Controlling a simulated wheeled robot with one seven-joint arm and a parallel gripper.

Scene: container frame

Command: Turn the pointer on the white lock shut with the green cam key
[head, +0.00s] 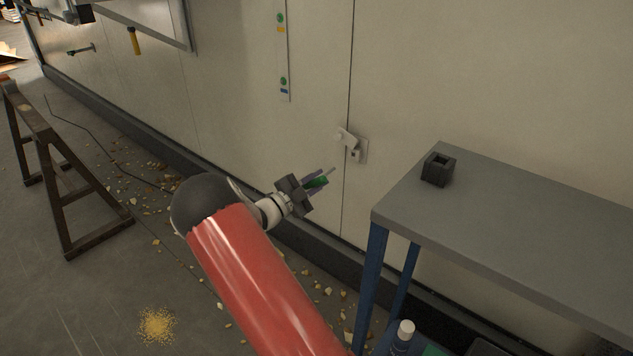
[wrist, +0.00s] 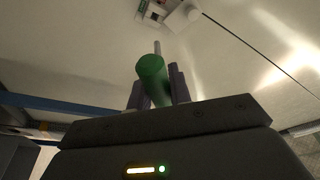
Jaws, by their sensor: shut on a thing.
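The white lock (head: 352,146) is on the pale wall beside a vertical seam, with a pale pointer piece at its upper left. It also shows at the top of the wrist view (wrist: 158,12), partly cut off. My gripper (head: 316,181) is shut on the green cam key (wrist: 151,72). The key's green handle is between the two fingers, and its thin grey shaft sticks out beyond them toward the wall. The key is apart from the lock, below and to the left of it in the head view. The exact angle of the pointer is hard to read.
A wooden trestle (head: 60,170) stands at far left. Rubble lies along the wall's foot.

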